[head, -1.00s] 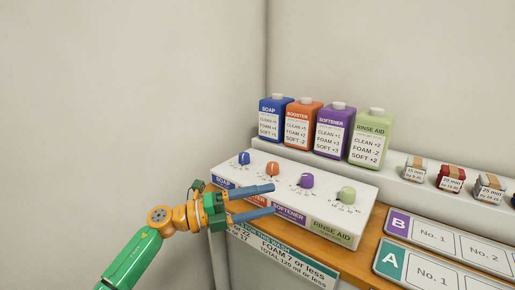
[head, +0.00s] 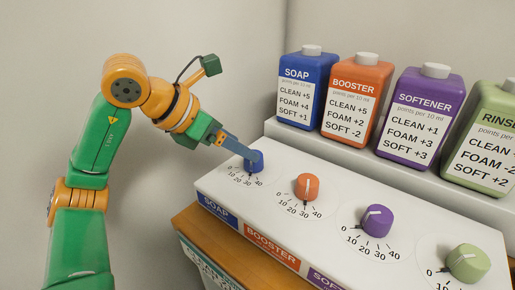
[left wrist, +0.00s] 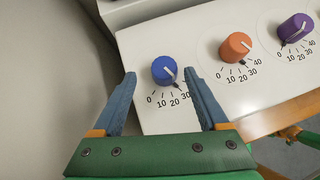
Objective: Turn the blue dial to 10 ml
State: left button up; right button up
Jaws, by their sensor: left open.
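The blue dial (head: 255,162) stands at the left end of the white dosing panel (head: 330,228), above the blue SOAP label. My left gripper (head: 250,155) is at this dial, reaching in from the left. In the left wrist view the gripper (left wrist: 160,76) is open, with one finger on each side of the blue dial (left wrist: 163,71) and a visible gap to it. The dial's white line points to the lower right there, towards the high numbers; the exact reading is unclear. The 40 mark is hidden by a finger. My right gripper is out of view.
The orange dial (head: 307,187), purple dial (head: 377,220) and green dial (head: 467,263) stand to the right on the panel. Behind are the blue SOAP bottle (head: 304,90), orange bottle (head: 356,97), purple bottle (head: 424,118) and green bottle (head: 488,138). A wall is at the left.

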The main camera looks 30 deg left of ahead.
aim_at(249, 166)
pick_arm(q)
jog(key=x, duration=0.4)
jog(key=shift+d+f, duration=0.25)
jog(key=shift+d, duration=0.2)
jog(key=shift+w+f, duration=0.25)
grip_shut()
jog(key=shift+r, duration=0.1)
